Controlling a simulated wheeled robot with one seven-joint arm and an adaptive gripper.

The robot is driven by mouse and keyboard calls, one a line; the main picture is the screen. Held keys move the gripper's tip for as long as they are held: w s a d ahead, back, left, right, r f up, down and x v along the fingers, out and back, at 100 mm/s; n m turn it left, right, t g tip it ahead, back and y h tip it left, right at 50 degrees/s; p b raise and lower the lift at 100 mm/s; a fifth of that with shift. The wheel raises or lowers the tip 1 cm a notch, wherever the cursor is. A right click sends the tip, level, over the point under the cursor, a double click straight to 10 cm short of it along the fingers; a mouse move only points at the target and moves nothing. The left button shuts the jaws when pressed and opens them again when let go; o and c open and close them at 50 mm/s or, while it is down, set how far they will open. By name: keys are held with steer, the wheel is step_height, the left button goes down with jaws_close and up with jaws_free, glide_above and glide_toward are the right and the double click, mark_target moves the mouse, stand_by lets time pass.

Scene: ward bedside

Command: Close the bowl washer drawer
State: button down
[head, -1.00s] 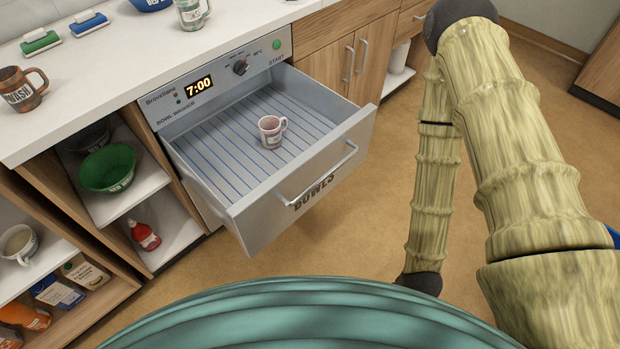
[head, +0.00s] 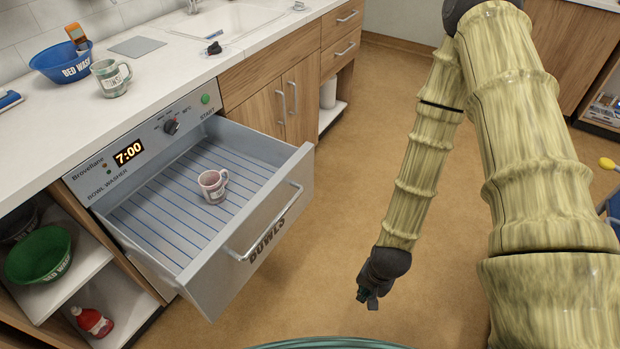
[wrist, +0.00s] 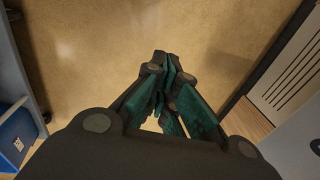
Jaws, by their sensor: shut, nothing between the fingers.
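The bowl washer drawer (head: 225,247) is pulled well out below its control panel in the head view. Its front is grey, with a bar handle (head: 262,222) and the word BOWLS. A pink mug (head: 213,187) stands upright on the blue-lined drawer floor. My gripper (head: 368,298) hangs over the bare floor to the right of the drawer front, apart from it. In the wrist view my gripper (wrist: 168,88) has its teal fingers together, with nothing between them. A grey surface at the right edge of the wrist view is only partly visible.
The panel (head: 135,150) reads 7:00. An open shelf at left holds a green bowl (head: 38,254) and a red bottle (head: 92,321). On the counter are a blue bowl (head: 62,62) and a patterned mug (head: 110,78). The brown floor (head: 330,185) right of the drawer is clear.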

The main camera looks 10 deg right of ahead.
steer(key=w+r+m+t+y+b, duration=0.3)
steer(key=w+r+m+t+y, duration=0.25)
steer(key=w+r+m, duration=1.5)
steer(key=n+b, duration=0.3)
glide_toward(302, 177)
steer(key=shift+x, duration=2.5)
steer(key=shift+s+f, duration=0.1)
steer(key=shift+s, duration=0.05)
